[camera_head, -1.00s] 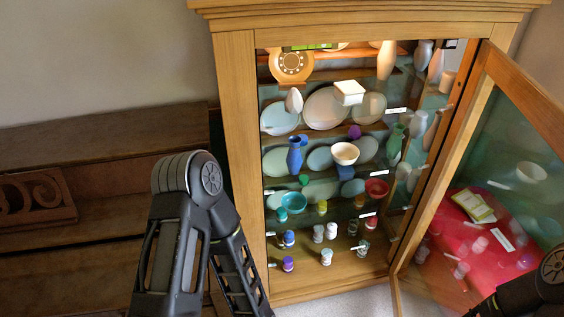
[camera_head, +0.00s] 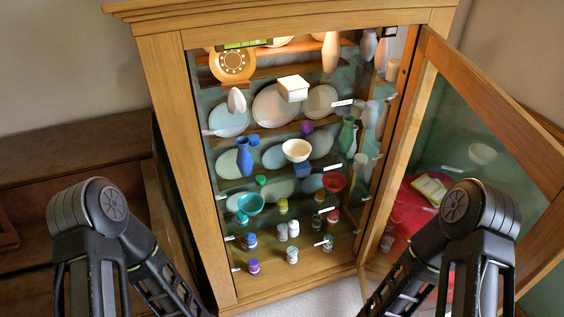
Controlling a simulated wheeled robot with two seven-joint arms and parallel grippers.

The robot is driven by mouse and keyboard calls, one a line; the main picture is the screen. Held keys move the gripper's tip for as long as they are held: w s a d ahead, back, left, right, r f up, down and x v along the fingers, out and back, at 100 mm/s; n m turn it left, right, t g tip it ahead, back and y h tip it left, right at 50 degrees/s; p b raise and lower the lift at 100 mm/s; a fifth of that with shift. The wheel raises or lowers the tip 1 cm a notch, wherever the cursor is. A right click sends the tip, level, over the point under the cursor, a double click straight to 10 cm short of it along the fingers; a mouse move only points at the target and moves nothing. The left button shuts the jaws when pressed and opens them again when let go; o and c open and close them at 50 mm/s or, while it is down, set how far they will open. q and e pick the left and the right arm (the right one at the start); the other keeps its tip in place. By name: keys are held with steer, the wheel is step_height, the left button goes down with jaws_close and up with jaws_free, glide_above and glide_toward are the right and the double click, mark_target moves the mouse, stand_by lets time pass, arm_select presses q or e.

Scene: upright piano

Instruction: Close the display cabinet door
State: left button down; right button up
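The wooden display cabinet (camera_head: 172,120) stands in the middle of the head view, its lit shelves full of crockery. Its glass door (camera_head: 508,130), framed in wood, is hinged on the right side and stands wide open toward me. My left arm comes in at the lower left, in front of the piano and the cabinet's left side. My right arm comes in at the lower right, in front of the door's lower glass, and hides part of it. Both grippers lie outside the picture; I cannot tell whether the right arm touches the door.
Inside the cabinet are a wooden rotary phone (camera_head: 232,66), plates, a blue vase (camera_head: 244,157), a white bowl (camera_head: 296,150) and several small jars. The brown upright piano (camera_head: 75,140) stands at the left. Pale carpet (camera_head: 310,300) shows before the cabinet.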

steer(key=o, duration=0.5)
